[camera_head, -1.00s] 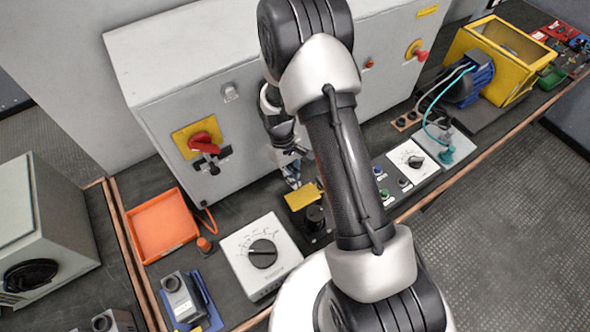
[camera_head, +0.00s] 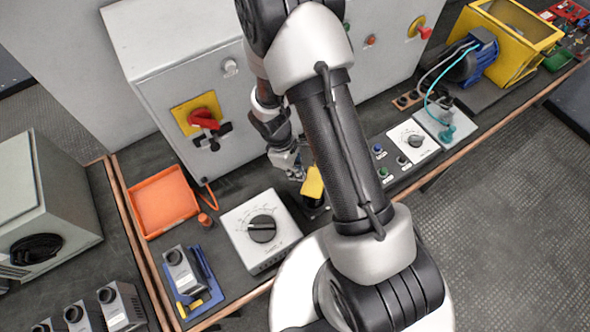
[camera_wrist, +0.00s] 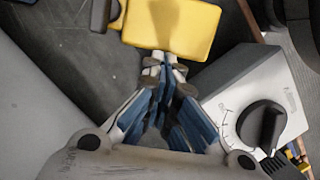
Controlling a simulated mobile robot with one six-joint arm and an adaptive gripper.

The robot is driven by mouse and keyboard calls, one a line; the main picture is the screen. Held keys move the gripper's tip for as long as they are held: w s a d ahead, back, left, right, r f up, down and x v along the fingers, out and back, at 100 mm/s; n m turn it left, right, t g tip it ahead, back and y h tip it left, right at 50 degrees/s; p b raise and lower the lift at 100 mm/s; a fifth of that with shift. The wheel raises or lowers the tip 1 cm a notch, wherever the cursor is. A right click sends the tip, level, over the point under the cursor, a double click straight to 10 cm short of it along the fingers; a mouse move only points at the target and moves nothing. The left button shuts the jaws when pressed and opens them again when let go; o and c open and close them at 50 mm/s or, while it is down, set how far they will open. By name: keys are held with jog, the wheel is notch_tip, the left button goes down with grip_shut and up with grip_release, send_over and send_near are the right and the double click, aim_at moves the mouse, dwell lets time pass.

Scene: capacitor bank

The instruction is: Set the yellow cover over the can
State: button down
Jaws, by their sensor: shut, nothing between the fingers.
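The yellow cover (camera_head: 313,184) is on the bench just right of my gripper in the head view, partly behind my arm. In the wrist view the yellow cover (camera_wrist: 172,30) fills the top middle, just beyond my fingertips. The can is not clearly visible; the cover is at about its place, but I cannot tell how fully it surrounds it. My gripper (camera_head: 298,177) is shut and empty, close beside the cover. In the wrist view its fingertips (camera_wrist: 164,64) are together at the cover's near edge; whether they touch it is unclear.
A white dial box (camera_head: 262,232) stands left of the cover, near my gripper. The grey cabinet (camera_head: 160,60) rises behind. An orange tray (camera_head: 164,203) lies further left. A button panel (camera_head: 384,165) stands to the right, beyond my arm.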

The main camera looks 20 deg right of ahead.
jog(key=shift+s, duration=0.15)
dwell(0.5)
jog(key=p+v, duration=0.8)
jog(key=v, duration=0.2)
jog(key=shift+r, duration=0.1)
dwell(0.4)
notch_tip(320, 180, up, 18)
jog(key=s+m+t+b, duration=0.2)
jog(key=m+t+b, duration=0.1)
jog(key=m+b, duration=0.15)
jog(key=s+r+m+t+y+b, duration=0.2)
jog(key=s+r, duration=0.5)
jog(key=s, duration=0.6)
jog(key=m+t+b, duration=0.1)
jog(key=m+b, duration=0.1)
jog(key=m, duration=0.1)
jog(key=shift+a+m, duration=0.25)
jog(key=shift+m, duration=0.1)
